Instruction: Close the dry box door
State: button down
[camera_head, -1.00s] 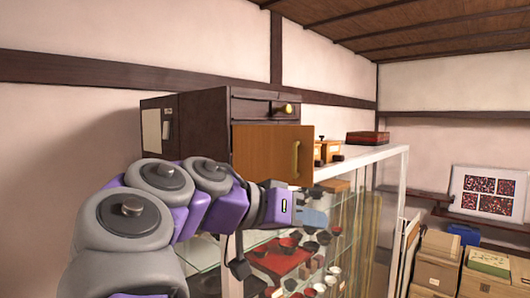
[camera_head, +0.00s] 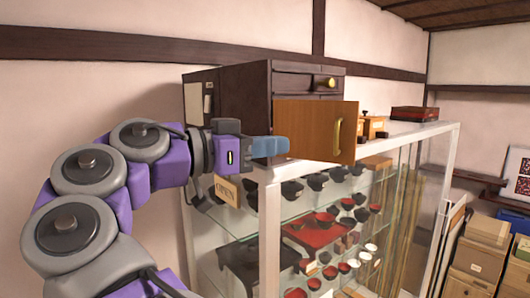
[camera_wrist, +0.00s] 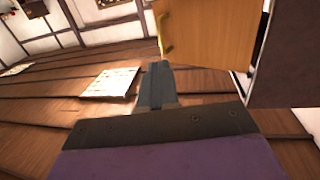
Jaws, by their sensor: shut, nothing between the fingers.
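The dry box (camera_head: 228,95) is a dark brown cabinet on top of a glass display case. Its orange-brown wooden door (camera_head: 305,125) stands open, swung out toward the camera, with a brass handle (camera_head: 338,136) near its right edge. My gripper (camera_head: 284,146) is shut and empty, with blue-grey fingers at the lower left part of the door. I cannot tell whether they touch it. In the wrist view, the gripper (camera_wrist: 157,70) points up the picture, and the door (camera_wrist: 215,35) with its handle (camera_wrist: 163,32) is just beyond and right of the fingertips.
The white-framed glass case (camera_head: 268,230) holds several bowls and trays. Small wooden boxes (camera_head: 374,127) and a dark red box (camera_head: 414,113) stand on its top, right of the door. Cardboard boxes (camera_head: 480,255) are stacked at the lower right.

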jog(key=shift+w+x, duration=0.25)
jog(key=shift+x, duration=0.9)
jog(key=b, duration=0.1)
send_near(342, 141)
jog(key=shift+d, duration=1.45)
jog(key=shift+w+d+r+n+t+y+b, duration=0.1)
jog(key=shift+w+d+n+t+y+b, duration=0.35)
jog(key=shift+d+t+b, duration=0.4)
jog(key=shift+w+d+n+t+y+b, duration=0.45)
jog(key=shift+w+d+n+t+b, duration=0.15)
jog(key=shift+b, duration=0.65)
jog(key=w+d+n+t+y+p, duration=0.2)
jog(key=w+n+t+y, duration=0.4)
jog(key=w, duration=0.7)
jog(key=d+n+y, duration=0.1)
jog(key=n+y, duration=0.1)
jog(key=y, duration=0.2)
jog(key=shift+d+r+t+y, duration=0.3)
jog(key=shift+d+t+y, duration=0.05)
jog(key=shift+y, duration=0.05)
jog(key=shift+n, duration=0.25)
jog(key=shift+s, duration=0.1)
